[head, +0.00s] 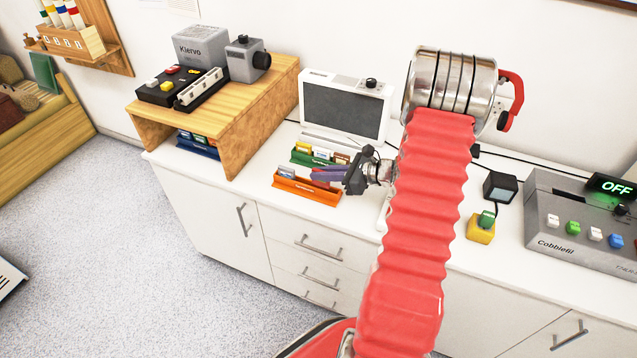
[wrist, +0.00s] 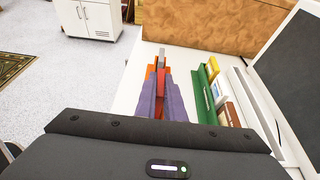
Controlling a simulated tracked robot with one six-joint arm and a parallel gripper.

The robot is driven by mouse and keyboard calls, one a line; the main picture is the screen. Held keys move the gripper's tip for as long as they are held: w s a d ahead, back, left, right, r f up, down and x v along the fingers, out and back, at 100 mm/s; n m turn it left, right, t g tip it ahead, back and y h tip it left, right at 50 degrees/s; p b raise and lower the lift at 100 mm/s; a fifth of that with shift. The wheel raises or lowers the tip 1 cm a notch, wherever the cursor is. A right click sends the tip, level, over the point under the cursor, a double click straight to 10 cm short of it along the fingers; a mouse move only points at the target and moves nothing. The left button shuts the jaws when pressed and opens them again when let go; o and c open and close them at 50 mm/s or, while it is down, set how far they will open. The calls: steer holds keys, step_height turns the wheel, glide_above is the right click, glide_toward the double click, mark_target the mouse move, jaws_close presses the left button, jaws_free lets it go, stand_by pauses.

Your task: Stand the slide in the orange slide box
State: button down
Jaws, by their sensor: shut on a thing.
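The orange slide box (head: 308,190) stands on the white counter near its front edge, left of my arm. It also shows in the wrist view (wrist: 150,72), largely hidden behind my fingers. My gripper (head: 318,173) has purple fingers pointing left, just over the box. In the wrist view my gripper (wrist: 160,98) is shut on the slide, a narrow red-orange strip (wrist: 161,78) between the fingertips. The slide is mostly hidden, and I cannot tell whether it touches the box. A pale grey piece (wrist: 162,57) shows at the box's far end.
A green slide box (head: 300,157) with several slides stands close behind the orange one. A dark-screened panel (head: 343,108) is behind that. A wooden riser (head: 235,130) stands to the left, with a blue box (head: 198,146) beneath it. A yellow block (head: 481,230) is right of my arm.

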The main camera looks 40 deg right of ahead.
mark_target(322, 186)
steer(key=shift+f, duration=1.6)
steer(key=c, duration=1.9)
jaws_free()
steer(key=shift+f, duration=0.1)
steer(key=shift+o, duration=0.2)
steer(key=v, duration=1.2)
